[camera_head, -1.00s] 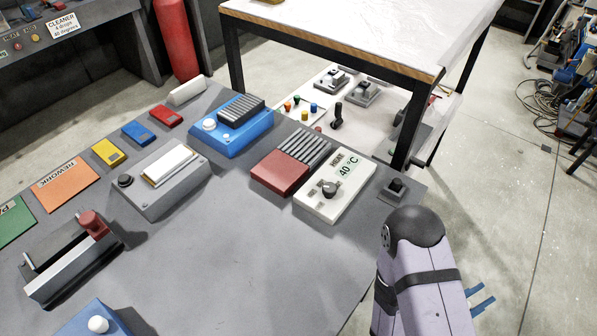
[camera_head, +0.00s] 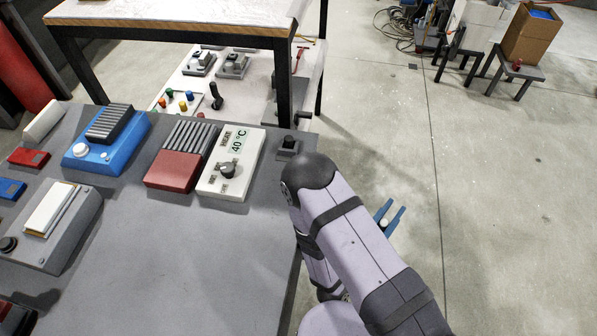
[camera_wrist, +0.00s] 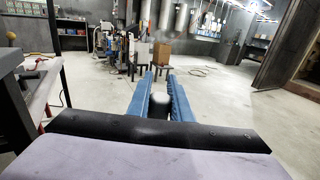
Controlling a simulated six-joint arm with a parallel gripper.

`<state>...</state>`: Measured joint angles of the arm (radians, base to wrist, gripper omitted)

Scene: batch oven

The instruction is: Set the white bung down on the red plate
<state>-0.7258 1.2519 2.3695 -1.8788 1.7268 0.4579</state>
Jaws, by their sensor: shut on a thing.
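My gripper (camera_head: 391,210) has blue fingers and hangs past the right edge of the grey table, over open floor. It is shut on the white bung (camera_head: 384,222), a small pale end showing between the fingers. In the wrist view the gripper (camera_wrist: 160,77) points out across the room, and the bung (camera_wrist: 158,103) looks like a short, shaded cylinder between the fingers. A flat red plate (camera_head: 172,171) lies on the table in front of a dark ridged block, left of the bung and well apart from it.
A white control box (camera_head: 229,175) reading 40 °C stands right of the red plate. A blue unit (camera_head: 103,150) is to its left, and a small black switch (camera_head: 288,146) sits near the table corner. A white-topped bench (camera_head: 180,12) stands behind. The front table surface (camera_head: 190,265) is clear.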

